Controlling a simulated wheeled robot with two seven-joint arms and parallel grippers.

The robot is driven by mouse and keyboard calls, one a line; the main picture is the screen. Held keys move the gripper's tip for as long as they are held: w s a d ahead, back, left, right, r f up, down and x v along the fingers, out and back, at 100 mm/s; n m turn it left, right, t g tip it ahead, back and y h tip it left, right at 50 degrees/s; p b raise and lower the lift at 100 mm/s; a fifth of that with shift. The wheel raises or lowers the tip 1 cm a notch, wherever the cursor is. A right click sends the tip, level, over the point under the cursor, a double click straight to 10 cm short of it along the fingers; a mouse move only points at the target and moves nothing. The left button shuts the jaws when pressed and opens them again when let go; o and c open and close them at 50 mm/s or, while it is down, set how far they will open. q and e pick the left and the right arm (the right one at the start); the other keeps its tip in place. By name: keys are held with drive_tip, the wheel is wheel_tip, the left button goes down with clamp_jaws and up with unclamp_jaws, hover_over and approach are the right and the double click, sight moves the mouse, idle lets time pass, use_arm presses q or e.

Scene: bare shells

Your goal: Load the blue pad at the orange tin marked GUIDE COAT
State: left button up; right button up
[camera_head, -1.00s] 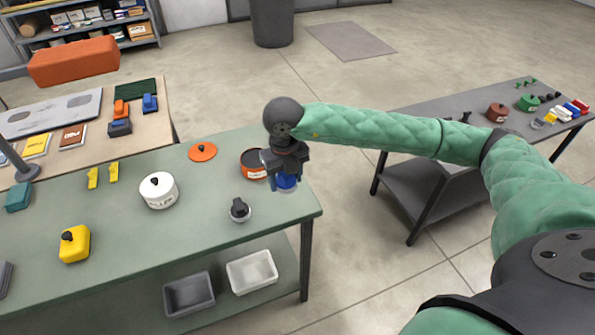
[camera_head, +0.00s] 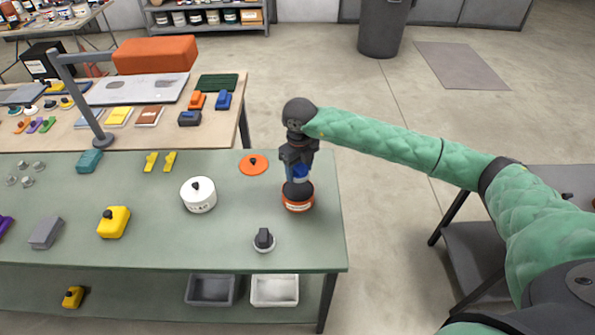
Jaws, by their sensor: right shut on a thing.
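The orange tin (camera_head: 298,208) stands near the right end of the green table (camera_head: 140,245), with a pale label on its front that is too small to read. My right gripper (camera_head: 299,174) points down directly over it, shut on the blue pad (camera_head: 300,171). Only a little blue shows between the jaws. A dark rounded shape sits at the tin's mouth below the pad; I cannot tell whether the pad touches what is inside. An orange lid (camera_head: 254,165) with a dark knob lies flat behind and left of the tin. My left gripper is out of view.
A white lidded pot (camera_head: 198,195) stands left of the tin, and a dark-knobbed round piece (camera_head: 263,240) in front of it. A yellow knobbed block (camera_head: 114,222) is further left. Grey (camera_head: 211,289) and white (camera_head: 274,290) bins sit on the lower shelf.

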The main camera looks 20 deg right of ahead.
drive_tip(key=shift+n, duration=0.3)
drive_tip(key=shift+s+a+r+n, duration=0.1)
drive_tip(key=shift+a+r+n, duration=0.05)
drive_tip(key=shift+a+n, duration=0.2)
drive_tip(key=shift+d+f, duration=0.25)
drive_tip(key=shift+f, duration=0.3)
drive_tip(key=shift+a+f, duration=0.1)
drive_tip(key=shift+f, duration=1.7)
drive_tip(key=shift+f+b, duration=0.3)
drive_tip(key=shift+f, duration=0.25)
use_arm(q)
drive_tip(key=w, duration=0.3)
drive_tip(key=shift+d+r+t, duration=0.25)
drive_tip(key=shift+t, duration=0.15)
use_arm(e)
drive_tip(key=shift+f, duration=0.15)
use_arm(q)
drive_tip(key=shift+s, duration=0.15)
